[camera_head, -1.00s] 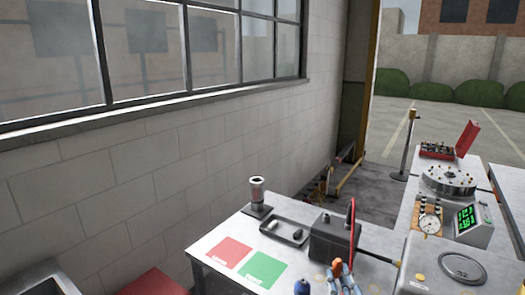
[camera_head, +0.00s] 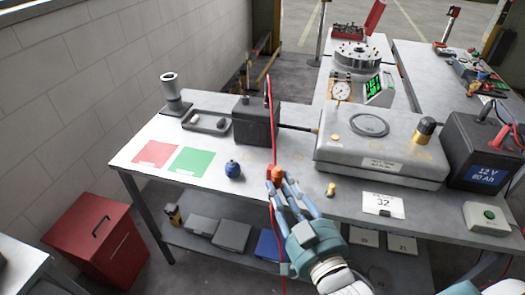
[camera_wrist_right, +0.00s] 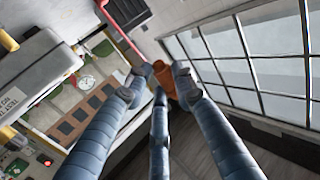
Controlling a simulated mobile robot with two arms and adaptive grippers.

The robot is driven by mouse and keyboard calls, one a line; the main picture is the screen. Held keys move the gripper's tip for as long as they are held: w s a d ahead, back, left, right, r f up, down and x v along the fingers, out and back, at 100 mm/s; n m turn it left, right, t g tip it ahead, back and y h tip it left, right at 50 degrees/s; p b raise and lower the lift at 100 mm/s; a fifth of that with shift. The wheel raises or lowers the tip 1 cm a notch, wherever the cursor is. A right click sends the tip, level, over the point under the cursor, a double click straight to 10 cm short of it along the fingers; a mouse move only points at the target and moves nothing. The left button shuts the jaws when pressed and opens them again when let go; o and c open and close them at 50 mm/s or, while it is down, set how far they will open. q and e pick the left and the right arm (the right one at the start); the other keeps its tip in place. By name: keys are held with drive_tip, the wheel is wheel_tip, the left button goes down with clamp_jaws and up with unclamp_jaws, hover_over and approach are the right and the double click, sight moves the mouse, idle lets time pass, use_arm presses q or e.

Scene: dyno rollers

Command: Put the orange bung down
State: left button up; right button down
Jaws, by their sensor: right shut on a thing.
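The orange bung (camera_head: 277,174) is held at the fingertips of my right gripper (camera_head: 278,181), near the front edge of the grey bench (camera_head: 215,139). In the right wrist view the orange bung (camera_wrist_right: 164,77) sits between the blue-grey fingers, which are shut on it. I cannot tell how high it is above the bench top. My left gripper is not in view.
A blue round object (camera_head: 233,169) stands left of the bung. A red mat (camera_head: 156,152) and a green mat (camera_head: 191,159) lie bare further left. A thin red pole (camera_head: 270,115) rises beside the gripper. A grey test unit (camera_head: 375,150) stands to the right.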

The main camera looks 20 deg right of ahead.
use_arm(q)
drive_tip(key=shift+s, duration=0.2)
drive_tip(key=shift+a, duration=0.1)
use_arm(e)
drive_tip(key=a+r+n+g+y, duration=0.2)
drive_tip(key=a+n+g+y, duration=0.7)
drive_tip(key=a+n+y, duration=0.3)
drive_tip(key=shift+a+n+g+y, duration=0.3)
drive_tip(key=shift+a+y, duration=1.3)
drive_tip(key=shift+a, duration=0.8)
